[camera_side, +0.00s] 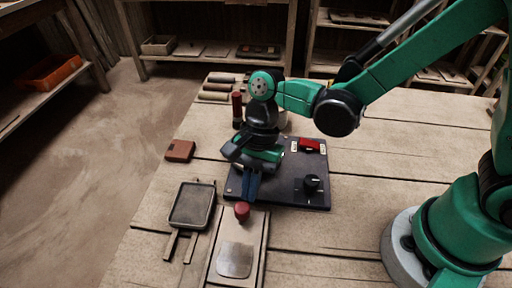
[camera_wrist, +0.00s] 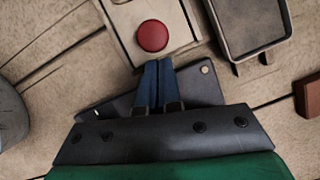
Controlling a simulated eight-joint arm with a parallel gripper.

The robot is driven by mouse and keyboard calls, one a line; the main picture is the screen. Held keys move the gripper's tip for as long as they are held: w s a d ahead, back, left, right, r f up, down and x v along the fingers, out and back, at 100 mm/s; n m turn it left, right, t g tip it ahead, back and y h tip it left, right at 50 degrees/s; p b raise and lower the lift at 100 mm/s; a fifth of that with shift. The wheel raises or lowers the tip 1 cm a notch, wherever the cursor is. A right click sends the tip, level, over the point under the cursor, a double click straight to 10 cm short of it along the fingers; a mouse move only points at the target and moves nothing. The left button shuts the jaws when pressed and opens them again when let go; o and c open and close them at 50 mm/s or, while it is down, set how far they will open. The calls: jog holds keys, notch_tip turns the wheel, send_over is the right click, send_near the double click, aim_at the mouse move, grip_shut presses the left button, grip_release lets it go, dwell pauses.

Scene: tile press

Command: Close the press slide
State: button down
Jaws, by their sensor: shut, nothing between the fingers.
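The press slide appears to be the pale board (camera_side: 255,240) at the bottom centre of the side view, with a grey rounded plate set in it. A round red knob (camera_side: 242,211) stands at its far end, near the dark panel. The knob also shows at the top of the wrist view (camera_wrist: 152,35). My gripper (camera_side: 251,190) points down just beyond the knob, over the near edge of the panel. Its blue fingers (camera_wrist: 156,80) are together and empty. In the wrist view their tips are close to the knob; I cannot tell whether they touch it.
The dark panel (camera_side: 318,199) carries a red switch (camera_side: 309,145) and a black dial (camera_side: 312,183). A grey tray (camera_side: 192,205) with two bars lies left of the slide. A brown block (camera_side: 180,151) and a dark red upright cylinder (camera_side: 237,106) stand farther back. The right tabletop is clear.

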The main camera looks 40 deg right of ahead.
aim_at(246, 252)
jog(key=s+a, duration=0.8)
jog(key=shift+s+a, duration=0.2)
jog(key=shift+s, duration=0.05)
jog(key=d, duration=0.1)
jog(key=w+d, duration=0.2)
jog(key=d, duration=0.1)
jog(key=shift+w+r, duration=0.25)
jog(key=shift+r, duration=0.05)
jog(key=v, duration=0.9)
jog(key=w+d+n+t+h, duration=0.2)
jog(key=d+n+t, duration=0.2)
jog(key=d, duration=0.5)
jog(key=w+d+r+n+t+h, duration=0.1)
jog(key=w+d+n+t, duration=0.2)
jog(key=d+n+t, duration=0.2)
jog(key=d+n, duration=0.3)
jog(key=shift+d+r+h, duration=0.25)
jog(key=shift+d+h, duration=0.15)
